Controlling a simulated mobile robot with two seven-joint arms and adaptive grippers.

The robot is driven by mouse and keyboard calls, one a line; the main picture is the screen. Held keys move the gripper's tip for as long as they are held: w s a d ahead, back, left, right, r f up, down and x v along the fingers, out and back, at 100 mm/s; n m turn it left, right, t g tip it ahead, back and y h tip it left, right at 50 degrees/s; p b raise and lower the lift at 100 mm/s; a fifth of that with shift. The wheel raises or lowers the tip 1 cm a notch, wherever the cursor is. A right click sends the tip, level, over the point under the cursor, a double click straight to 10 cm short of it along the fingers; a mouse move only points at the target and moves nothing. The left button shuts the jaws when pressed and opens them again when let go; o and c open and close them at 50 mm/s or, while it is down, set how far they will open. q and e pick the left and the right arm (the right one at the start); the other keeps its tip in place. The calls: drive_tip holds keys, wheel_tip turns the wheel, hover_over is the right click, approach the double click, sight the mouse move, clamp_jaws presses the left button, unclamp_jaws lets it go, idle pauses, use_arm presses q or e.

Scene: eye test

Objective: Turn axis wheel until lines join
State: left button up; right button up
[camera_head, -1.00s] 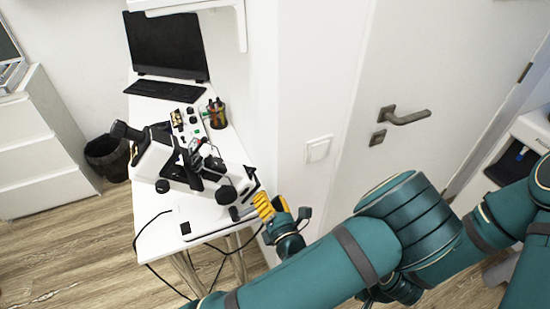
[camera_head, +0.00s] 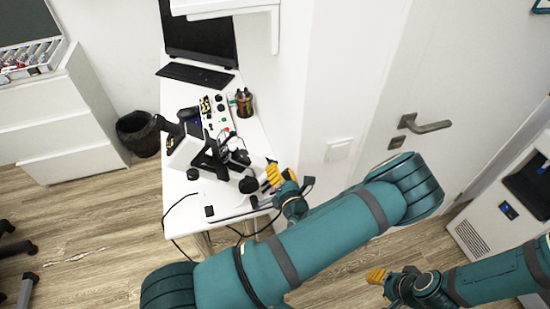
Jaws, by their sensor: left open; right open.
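A white and black eye instrument (camera_head: 182,152) stands on the narrow white table (camera_head: 180,212). It has a black eyepiece at its upper left and dark round knobs, one at its lower right (camera_head: 248,185) and one at its lower left (camera_head: 193,174). I cannot tell which part is the axis wheel, and no lines show. My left gripper (camera_head: 279,176), with yellow fingers, is open beside the instrument's right end; whether it touches is unclear. My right gripper (camera_head: 377,276) is open and low over the floor, well away from the table.
A monitor (camera_head: 198,38), a keyboard (camera_head: 195,77) and a dark brown cup (camera_head: 244,102) are behind the instrument. A wall with a switch (camera_head: 339,150) borders the table's right. A black bin (camera_head: 139,133) and white drawers (camera_head: 60,120) stand left.

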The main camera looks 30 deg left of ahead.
use_arm(q)
drive_tip(key=x, duration=0.5)
drive_tip(key=shift+w+a, duration=0.25)
drive_tip(key=shift+o, duration=0.3)
clamp_jaws()
